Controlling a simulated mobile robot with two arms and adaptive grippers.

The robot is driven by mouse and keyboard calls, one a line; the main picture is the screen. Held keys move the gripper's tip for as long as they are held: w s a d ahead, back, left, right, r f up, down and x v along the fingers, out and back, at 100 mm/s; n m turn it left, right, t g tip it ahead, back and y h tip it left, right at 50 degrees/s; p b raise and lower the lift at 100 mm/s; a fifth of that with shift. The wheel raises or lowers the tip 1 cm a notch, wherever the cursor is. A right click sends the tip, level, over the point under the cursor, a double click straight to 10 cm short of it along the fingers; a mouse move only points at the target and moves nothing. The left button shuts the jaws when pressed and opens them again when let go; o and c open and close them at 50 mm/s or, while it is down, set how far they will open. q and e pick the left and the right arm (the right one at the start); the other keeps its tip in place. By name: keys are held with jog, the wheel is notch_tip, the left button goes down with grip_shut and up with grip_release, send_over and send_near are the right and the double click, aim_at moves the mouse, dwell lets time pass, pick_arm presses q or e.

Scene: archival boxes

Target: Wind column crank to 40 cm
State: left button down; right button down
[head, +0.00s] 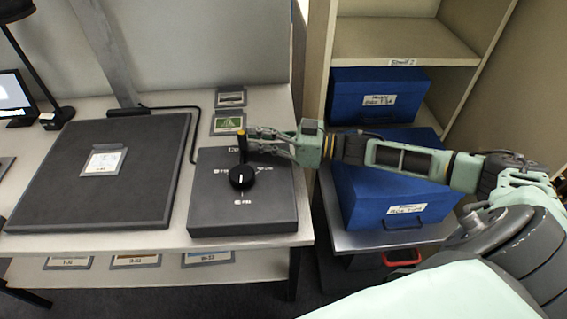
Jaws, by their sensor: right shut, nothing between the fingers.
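A dark grey box (217,209) on the table carries a round black knob (242,178) with a white pointer mark. Small labels, too small to read surely, sit around the knob. A dark upright handle (242,152) with a yellow top stands just behind the knob. I cannot tell how it joins the knob. A grey column (101,50) rises behind a flat dark baseboard (57,205) at the left. My right gripper (250,139) reaches in from the right and is shut, its fingertips at or very near the handle's upper part. My left gripper is not in view.
A white card (103,160) lies on the baseboard. Two small pictures (229,123) lie behind the box. A lamp (47,113) stands far left. At the right, blue boxes (380,208) sit on a shelf unit and a metal surface, under my arm.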

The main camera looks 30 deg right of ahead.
notch_tip(320, 180, up, 10)
dwell(0.5)
dwell(0.7)
